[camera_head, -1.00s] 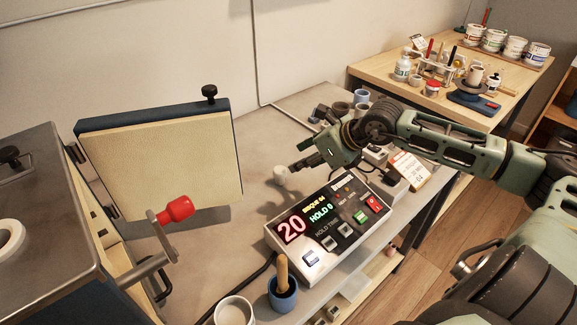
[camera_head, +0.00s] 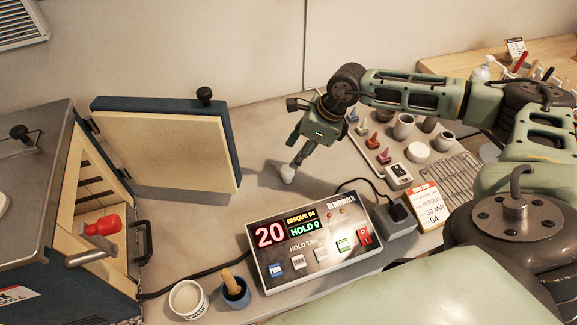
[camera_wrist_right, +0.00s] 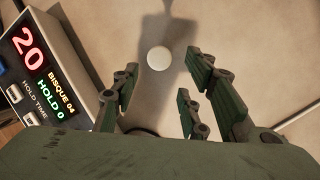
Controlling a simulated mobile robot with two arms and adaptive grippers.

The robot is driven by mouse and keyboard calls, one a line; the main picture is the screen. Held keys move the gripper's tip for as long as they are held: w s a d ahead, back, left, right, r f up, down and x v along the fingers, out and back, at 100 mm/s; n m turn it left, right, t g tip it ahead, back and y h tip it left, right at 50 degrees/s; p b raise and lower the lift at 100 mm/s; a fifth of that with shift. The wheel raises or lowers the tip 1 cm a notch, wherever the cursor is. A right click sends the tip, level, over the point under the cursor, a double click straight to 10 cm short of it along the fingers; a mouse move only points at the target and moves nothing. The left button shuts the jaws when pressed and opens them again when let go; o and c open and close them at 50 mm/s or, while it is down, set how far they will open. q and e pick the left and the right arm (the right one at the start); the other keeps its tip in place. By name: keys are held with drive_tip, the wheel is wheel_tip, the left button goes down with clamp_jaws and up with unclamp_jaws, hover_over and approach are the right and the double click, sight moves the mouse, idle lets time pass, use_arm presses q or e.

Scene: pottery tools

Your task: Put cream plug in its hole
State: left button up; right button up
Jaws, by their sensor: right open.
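The cream plug (camera_head: 288,173) is a small pale piece on the grey worktop, behind the controller. In the right wrist view it is a round cream disc (camera_wrist_right: 159,59) just ahead of the fingertips. My right gripper (camera_head: 297,160) points down at it, with its fingertips very close to the plug. In the right wrist view the gripper (camera_wrist_right: 164,68) is open, its fingers to the left and right of the line to the plug. Whether they touch it I cannot tell. The kiln (camera_head: 45,165) stands at the left with its door (camera_head: 165,150) open. No hole for the plug is clearly visible. My left gripper is out of view.
A controller box (camera_head: 312,240) sits in front of the plug. A white cup (camera_head: 187,299) and a blue cup (camera_head: 235,293) stand at the front. Small pots and coloured cones fill the right side.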

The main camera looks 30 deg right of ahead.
sight(288, 171)
drive_tip(key=a+f, duration=0.1)
drive_tip(key=f+p, duration=0.1)
drive_tip(key=shift+w+a+f+p, duration=0.3)
drive_tip(key=shift+a+f, duration=0.05)
wheel_tip(288, 171, down, 2)
drive_tip(key=shift+w+a+f+p, duration=0.15)
drive_tip(key=shift+f+p, duration=0.1)
drive_tip(key=shift+p, duration=0.4)
drive_tip(key=shift+w+f, duration=0.1)
drive_tip(key=shift+f, duration=0.6)
drive_tip(key=shift+a+f, duration=0.1)
drive_tip(key=shift+a, duration=0.05)
drive_tip(key=c, duration=0.5)
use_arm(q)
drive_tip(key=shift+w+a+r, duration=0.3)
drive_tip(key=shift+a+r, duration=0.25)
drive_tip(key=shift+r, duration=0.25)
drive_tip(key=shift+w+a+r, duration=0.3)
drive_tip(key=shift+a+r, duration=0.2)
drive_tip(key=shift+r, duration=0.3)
use_arm(e)
clamp_jaws()
